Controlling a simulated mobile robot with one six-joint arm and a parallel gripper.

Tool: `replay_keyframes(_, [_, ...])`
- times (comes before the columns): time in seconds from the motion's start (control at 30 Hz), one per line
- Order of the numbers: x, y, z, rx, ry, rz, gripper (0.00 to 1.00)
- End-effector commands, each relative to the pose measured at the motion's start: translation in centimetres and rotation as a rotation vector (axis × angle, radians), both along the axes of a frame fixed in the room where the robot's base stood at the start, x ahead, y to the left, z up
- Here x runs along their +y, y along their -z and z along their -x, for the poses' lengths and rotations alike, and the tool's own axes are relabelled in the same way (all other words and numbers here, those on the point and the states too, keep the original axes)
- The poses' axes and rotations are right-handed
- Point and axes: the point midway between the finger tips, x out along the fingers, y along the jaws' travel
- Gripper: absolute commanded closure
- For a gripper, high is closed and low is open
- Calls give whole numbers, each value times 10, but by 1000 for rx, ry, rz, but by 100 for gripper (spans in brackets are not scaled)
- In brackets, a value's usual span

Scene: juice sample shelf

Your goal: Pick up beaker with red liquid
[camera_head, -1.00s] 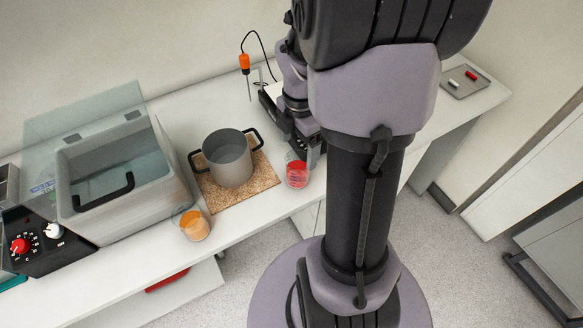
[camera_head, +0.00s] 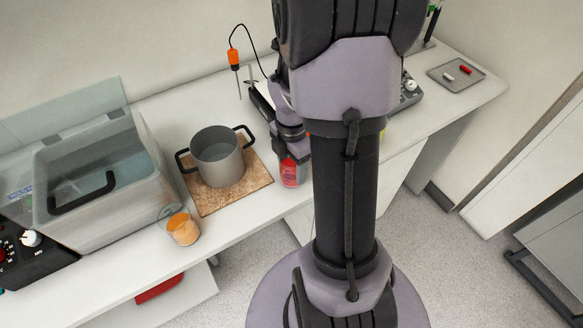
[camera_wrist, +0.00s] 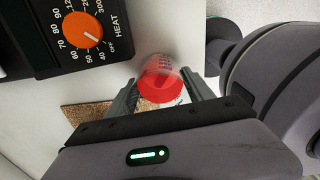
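The beaker with red liquid (camera_head: 289,174) stands on the white counter, just right of the cork mat. It also shows in the wrist view (camera_wrist: 160,80), between the two fingers. My gripper (camera_wrist: 158,80) is open, with one finger on each side of the beaker. Narrow gaps seem to show between fingers and glass; contact is not clear. In the head view my gripper (camera_head: 292,158) covers the upper part of the beaker.
A grey pot (camera_head: 220,160) stands on the cork mat (camera_head: 215,200). A beaker with orange liquid (camera_head: 183,229) is near the front edge, beside a water bath (camera_head: 100,215). A temperature probe (camera_head: 235,58) stands behind. A heater panel (camera_wrist: 75,35) is close in the wrist view.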

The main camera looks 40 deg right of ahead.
Motion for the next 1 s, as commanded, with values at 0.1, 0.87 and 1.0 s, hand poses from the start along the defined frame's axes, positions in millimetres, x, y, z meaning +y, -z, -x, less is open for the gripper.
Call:
replay_keyframes(0.1, [0,0,0,0,0,0,78])
replay_keyframes(0.87, [0,-32,0,-1,0,1,93])
replay_keyframes(1.0, [-4,-38,8,0,1,1,93])
